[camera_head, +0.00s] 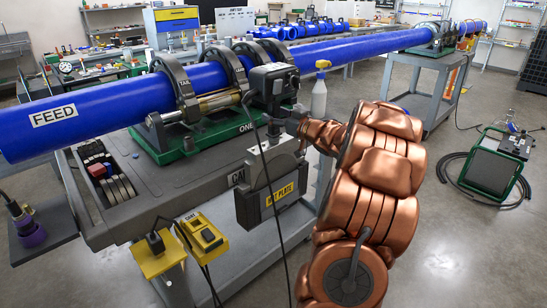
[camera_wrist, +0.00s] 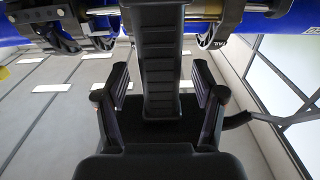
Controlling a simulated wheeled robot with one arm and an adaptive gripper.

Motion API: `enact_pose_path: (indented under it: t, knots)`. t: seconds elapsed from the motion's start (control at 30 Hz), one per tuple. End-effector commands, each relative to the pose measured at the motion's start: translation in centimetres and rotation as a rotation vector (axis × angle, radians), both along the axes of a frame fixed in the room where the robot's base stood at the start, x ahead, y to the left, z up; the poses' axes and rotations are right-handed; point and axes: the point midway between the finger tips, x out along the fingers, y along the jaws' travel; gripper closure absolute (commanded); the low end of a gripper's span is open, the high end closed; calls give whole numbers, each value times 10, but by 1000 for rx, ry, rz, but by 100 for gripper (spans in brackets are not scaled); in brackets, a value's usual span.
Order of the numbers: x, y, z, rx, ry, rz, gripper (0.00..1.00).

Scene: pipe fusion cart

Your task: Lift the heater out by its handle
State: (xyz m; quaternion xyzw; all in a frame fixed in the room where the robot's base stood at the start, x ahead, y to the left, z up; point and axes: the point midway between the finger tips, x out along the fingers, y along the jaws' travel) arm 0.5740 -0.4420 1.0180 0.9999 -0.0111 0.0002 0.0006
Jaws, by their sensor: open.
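The heater's grey plate (camera_head: 272,160) sits upright in a dark holster (camera_head: 263,207) with a yellow HOT PLATE label, on the near side of the cart. Its black ribbed handle (camera_wrist: 160,65) runs up the middle of the wrist view. My gripper (camera_head: 292,122) is at the heater's top in the head view, at the end of my copper arm, partly hidden there. In the wrist view my gripper (camera_wrist: 160,90) is open, with one finger on each side of the handle and visible gaps between.
A long blue pipe (camera_head: 110,103) lies in clamp rings (camera_head: 177,88) on the cart, close behind the heater. A yellow box (camera_head: 203,236) and cables hang at the cart's front.

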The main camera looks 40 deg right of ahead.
Motion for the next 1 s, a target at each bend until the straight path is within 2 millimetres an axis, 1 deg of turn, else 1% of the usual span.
enact_pose_path:
  t: [0.03,0.13,0.4,1.0]
  knots:
    - [5,1,-1,1,0,2,31]
    - [10,0,-1,2,1,1,31]
    - [11,0,-1,2,1,1,32]
    - [11,0,-1,1,1,0,95]
